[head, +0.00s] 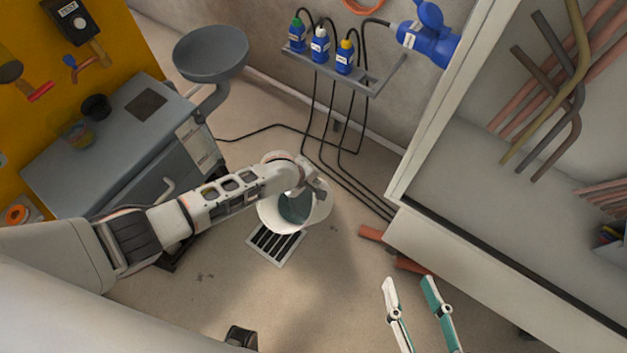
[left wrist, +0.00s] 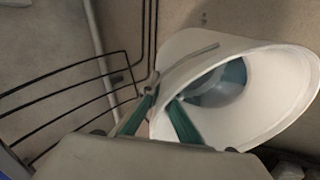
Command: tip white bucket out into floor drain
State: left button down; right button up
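The white bucket (head: 321,213) is at the end of my left arm, over the far end of the floor drain (head: 276,245), a dark slotted grate. Blue-grey contents show inside its mouth. In the left wrist view the bucket (left wrist: 275,95) looks tilted, with a bluish surface inside. My left gripper (head: 308,188) is at the bucket's rim and handle; its green fingers (left wrist: 162,100) seem closed on it, though the exact contact is partly hidden. My right gripper (head: 409,281) is open and empty, low at the right, apart from the bucket.
A grey cabinet (head: 120,150) and a grey bowl on a stand (head: 211,55) are at the left. Black hoses (head: 312,120) run down from a bottle shelf (head: 345,75). A pale raised frame (head: 480,260) stands right. Floor before the drain is mostly clear.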

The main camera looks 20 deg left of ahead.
pick_arm(q)
jog(key=shift+w+d+r, duration=0.1)
jog(key=shift+w+r, duration=0.1)
jog(key=shift+r, duration=0.05)
pick_arm(e)
jog(key=shift+w+r, duration=0.1)
jog(key=shift+r, duration=0.15)
pick_arm(q)
jog(key=shift+s+a+r+t+h+p, duration=0.15)
jog(key=shift+r+t+p, duration=0.15)
jog(key=shift+r, duration=0.2)
jog(key=shift+s+a+r+t+h+p, duration=0.1)
jog(key=shift+r+t+h+p, duration=0.15)
jog(key=shift+r, duration=0.25)
jog(key=shift+s+a+r+t+h+p, duration=0.15)
jog(key=shift+r+t+p, duration=0.1)
jog(key=shift+r, duration=0.15)
jog(key=shift+s+a+r+t+h+p, duration=0.1)
jog(key=shift+r+t+h, duration=0.1)
jog(key=shift+r, duration=0.15)
jog(key=shift+s+r, duration=0.1)
jog(key=shift+s, duration=0.05)
pick_arm(e)
jog(key=shift+t, duration=0.5)
jog(key=r, duration=0.2)
jog(key=w+r, duration=0.1)
jog(key=shift+w+r, duration=0.2)
jog(key=shift+r, duration=0.2)
